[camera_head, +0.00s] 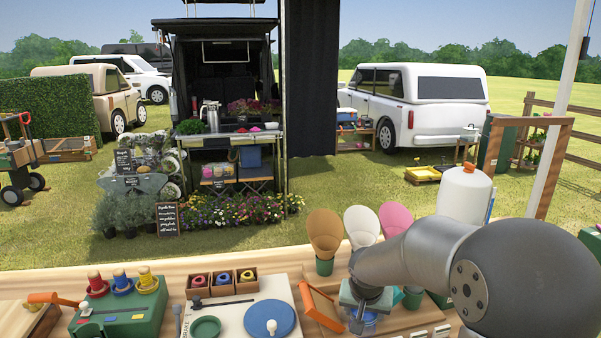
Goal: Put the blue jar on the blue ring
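My gripper (360,318) points down over the wooden board at the right of the table. My arm covers much of it, and its finger gap is hard to see. A small blue thing (370,319) shows right beside and below the fingers, mostly hidden. It may be the blue jar, but I cannot tell whether it is held. At the left, a green box (140,322) carries red, blue and yellow round pieces with wooden tops. The blue one (122,284) stands in the middle, with a wider blue ring-like base. I cannot make out another blue ring.
A white board (238,309) with a green disc (205,327) and a knobbed blue disc (269,320) lies mid-table. Behind it are wooden boxes (222,289) with coloured rolls.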

